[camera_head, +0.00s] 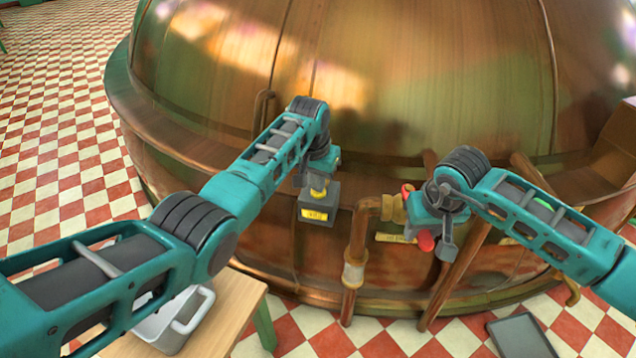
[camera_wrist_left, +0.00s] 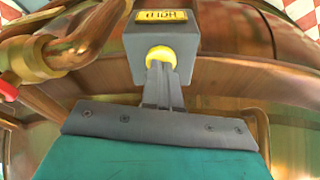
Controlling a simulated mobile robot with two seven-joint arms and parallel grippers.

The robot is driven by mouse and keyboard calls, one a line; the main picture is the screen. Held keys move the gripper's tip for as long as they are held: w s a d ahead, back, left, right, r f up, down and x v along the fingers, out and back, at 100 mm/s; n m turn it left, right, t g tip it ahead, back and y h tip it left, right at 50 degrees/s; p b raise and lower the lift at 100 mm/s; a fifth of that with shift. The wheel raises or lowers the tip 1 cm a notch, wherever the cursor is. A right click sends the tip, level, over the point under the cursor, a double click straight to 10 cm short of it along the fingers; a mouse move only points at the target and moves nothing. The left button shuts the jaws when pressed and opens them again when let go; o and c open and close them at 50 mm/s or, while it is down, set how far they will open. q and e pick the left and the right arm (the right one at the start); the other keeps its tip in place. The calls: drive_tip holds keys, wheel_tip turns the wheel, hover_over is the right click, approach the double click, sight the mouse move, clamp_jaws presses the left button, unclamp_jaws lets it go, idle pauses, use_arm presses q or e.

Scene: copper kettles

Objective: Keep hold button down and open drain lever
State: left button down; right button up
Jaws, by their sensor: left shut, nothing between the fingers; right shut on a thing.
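A grey box (camera_head: 334,196) with a yellow label sits on the kettle's side; it also shows in the left wrist view (camera_wrist_left: 190,38). Its yellow button (camera_wrist_left: 161,57) faces my left gripper (camera_wrist_left: 162,77). My left gripper is shut and empty, its fingertips against the button; it also shows in the head view (camera_head: 319,182). A red lever (camera_head: 425,240) is on the copper pipe's brass valve (camera_head: 392,208). My right gripper (camera_head: 432,222) is shut on the lever and hides much of it. A bit of red shows at the left edge of the wrist view.
The large copper kettle (camera_head: 400,80) fills the back. Copper pipes (camera_head: 357,235) run down between and beside my grippers. A wooden table (camera_head: 232,310) with a grey-white container (camera_head: 170,335) stands at front left. A dark tray (camera_head: 520,335) lies at lower right.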

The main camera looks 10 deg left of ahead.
drive_tip(key=shift+d, duration=0.2)
